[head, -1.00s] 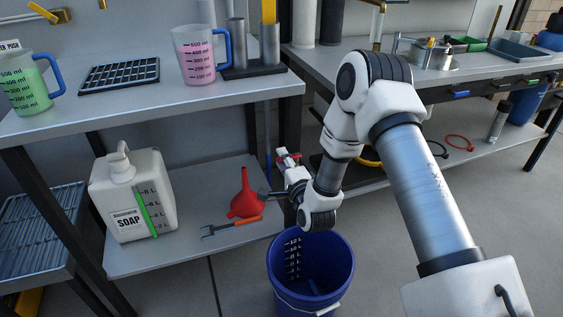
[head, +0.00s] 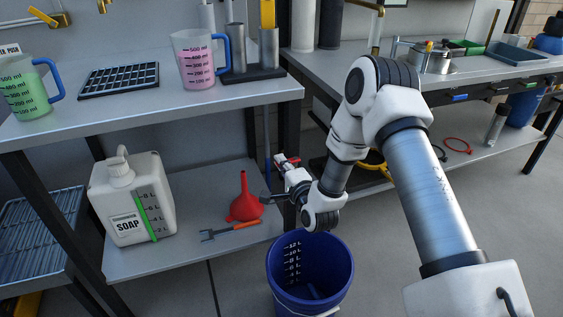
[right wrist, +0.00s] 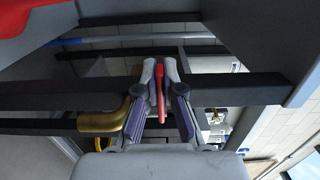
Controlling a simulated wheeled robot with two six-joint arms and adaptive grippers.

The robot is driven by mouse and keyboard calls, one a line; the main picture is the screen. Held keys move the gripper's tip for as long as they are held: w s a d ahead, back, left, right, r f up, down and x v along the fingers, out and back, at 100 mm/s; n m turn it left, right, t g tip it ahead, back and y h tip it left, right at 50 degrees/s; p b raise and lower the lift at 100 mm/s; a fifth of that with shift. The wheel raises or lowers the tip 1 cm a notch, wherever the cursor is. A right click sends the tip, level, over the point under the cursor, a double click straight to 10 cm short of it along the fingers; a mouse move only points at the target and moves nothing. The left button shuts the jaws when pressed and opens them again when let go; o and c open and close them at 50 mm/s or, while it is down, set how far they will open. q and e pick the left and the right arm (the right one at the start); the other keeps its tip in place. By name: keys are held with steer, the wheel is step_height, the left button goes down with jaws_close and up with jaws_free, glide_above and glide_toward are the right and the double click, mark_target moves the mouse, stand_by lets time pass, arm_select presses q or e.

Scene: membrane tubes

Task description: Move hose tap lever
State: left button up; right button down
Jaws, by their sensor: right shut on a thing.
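The red tap lever (right wrist: 160,95) stands between the two fingers of my right gripper (right wrist: 160,64) in the right wrist view. The gripper is shut on it. A brass-coloured tap body (right wrist: 103,121) shows just left of the fingers. In the head view my right gripper (head: 287,167) is low beside the table leg, above and behind the blue bucket (head: 278,275), with a bit of red at its tips. The tap itself is mostly hidden there. My left gripper is not in view.
A red funnel (head: 243,200), an orange-handled tool (head: 228,230) and a soap jug (head: 133,199) stand or lie on the low shelf, left of my gripper. A yellow hose (head: 376,173) lies behind my right arm. Dark table bars surround the gripper in the wrist view.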

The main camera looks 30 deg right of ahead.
steer(key=shift+s+d+n+g+y+p, duration=0.15)
steer(key=shift+s+n+g+y+p, duration=0.55)
steer(key=shift+n+y, duration=1.2)
steer(key=shift+s+d+n+g+y+p, duration=0.1)
steer(key=shift+s+n+g+y+p, duration=0.25)
steer(key=shift+n+y+p, duration=1.5)
steer(key=shift+s+d+n+g+y+b, duration=0.15)
steer(key=shift+s+n+g+y, duration=0.5)
steer(key=shift+y, duration=2.4)
steer(key=shift+n, duration=0.3)
steer(key=c, duration=1.3)
jaws_free()
steer(key=shift+w, duration=0.1)
